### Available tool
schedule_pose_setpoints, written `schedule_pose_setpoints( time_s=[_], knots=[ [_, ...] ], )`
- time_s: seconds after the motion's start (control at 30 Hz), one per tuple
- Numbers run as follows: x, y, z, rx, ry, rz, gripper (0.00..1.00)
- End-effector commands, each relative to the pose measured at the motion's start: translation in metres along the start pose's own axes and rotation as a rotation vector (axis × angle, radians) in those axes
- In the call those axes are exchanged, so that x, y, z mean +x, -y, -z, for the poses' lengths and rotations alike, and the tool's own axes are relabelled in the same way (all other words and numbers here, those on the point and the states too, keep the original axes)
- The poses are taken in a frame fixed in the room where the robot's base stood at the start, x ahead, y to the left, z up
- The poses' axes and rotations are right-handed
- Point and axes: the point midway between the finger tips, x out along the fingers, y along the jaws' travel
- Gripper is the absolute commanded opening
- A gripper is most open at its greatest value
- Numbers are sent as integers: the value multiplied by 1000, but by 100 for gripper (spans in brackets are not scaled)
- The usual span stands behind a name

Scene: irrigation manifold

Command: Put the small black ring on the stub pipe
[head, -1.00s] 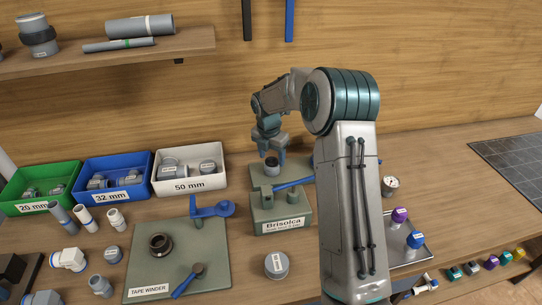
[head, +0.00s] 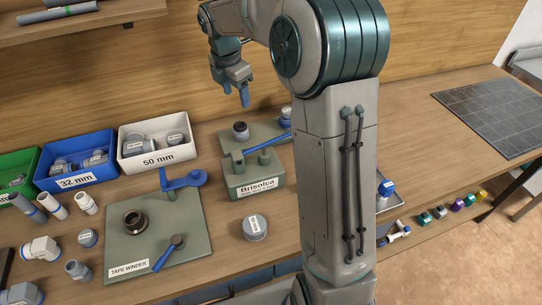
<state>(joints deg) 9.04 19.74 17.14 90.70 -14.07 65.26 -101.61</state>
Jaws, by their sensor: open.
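A short grey stub pipe (head: 241,137) stands upright at the back left of the green Brisolca fixture (head: 253,181). A small black ring (head: 240,127) shows at its top end; the picture is too small to tell how far down it sits. My gripper (head: 234,96) is open and empty, pointing down in the air above the stub pipe and apart from it.
A larger black ring (head: 133,221) lies on the tape winder board (head: 190,235). A blue lever (head: 268,144) crosses the fixture. A grey cap (head: 256,228) stands in front. Bins, including the white 50 mm bin (head: 157,158), stand at left.

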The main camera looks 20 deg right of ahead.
Motion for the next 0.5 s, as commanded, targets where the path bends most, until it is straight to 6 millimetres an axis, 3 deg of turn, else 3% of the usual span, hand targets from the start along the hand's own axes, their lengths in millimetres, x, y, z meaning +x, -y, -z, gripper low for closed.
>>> schedule_pose_setpoints(
  time_s=[0.03, 0.2, 0.5],
  knots=[
    [-12, 18, 7, 107, 11, -10, 59],
    [-34, 76, 27, 516, 20, -41, 59],
    [-45, 183, 64, 1264, -48, -104, 59]
  ],
)
